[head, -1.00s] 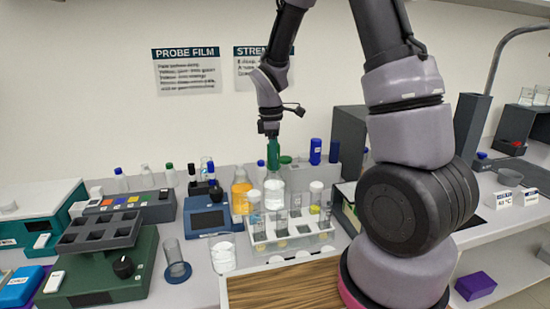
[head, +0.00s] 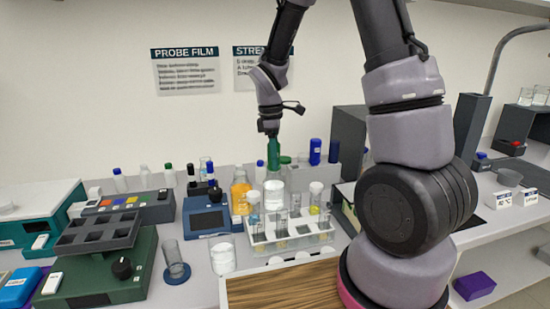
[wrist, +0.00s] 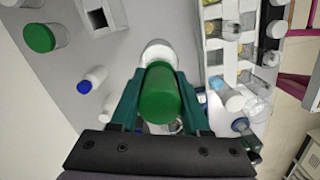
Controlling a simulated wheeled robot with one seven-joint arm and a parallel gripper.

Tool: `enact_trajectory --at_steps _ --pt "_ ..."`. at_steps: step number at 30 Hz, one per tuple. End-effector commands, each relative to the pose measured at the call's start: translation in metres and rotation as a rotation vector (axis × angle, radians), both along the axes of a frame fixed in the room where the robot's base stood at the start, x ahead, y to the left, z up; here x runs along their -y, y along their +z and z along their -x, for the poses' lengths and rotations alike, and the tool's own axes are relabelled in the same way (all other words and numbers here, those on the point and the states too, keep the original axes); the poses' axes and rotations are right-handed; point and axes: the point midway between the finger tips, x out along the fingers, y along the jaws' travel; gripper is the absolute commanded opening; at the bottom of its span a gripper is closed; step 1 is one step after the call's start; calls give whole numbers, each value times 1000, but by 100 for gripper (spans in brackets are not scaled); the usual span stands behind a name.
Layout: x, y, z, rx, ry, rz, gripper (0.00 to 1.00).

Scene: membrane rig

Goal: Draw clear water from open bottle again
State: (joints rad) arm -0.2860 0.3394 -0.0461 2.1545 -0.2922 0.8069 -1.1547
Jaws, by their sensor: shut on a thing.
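My gripper (head: 271,142) is shut on a green cylinder-shaped piece (wrist: 163,92), which fills the space between the teal fingers in the wrist view. The clear bottle (head: 274,200) stands upright directly below the gripper in the head view, with clear, whitish liquid in its lower part. A pale round rim (wrist: 158,50) shows just beyond the green piece in the wrist view. The lower end of the held piece is hidden, so I cannot tell whether it reaches into the liquid.
An orange bottle (head: 240,192) stands close on the left. A white rack (head: 290,241) with several vials is in front. A glass beaker (head: 222,258) stands left of the rack. A blue device (head: 206,217) and a wooden board (head: 285,287) are nearby.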

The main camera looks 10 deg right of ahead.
Motion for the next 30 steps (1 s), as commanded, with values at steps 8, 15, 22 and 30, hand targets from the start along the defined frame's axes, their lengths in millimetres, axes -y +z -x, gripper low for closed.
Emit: enact_trajectory --at_steps 8,15,22,30 --pt "0 0 0 1 0 0 81" --pt "0 1 -1 2 0 0 81" --pt "-2 27 -2 7 1 -2 81" --pt "-6 81 -3 6 -1 -1 81"
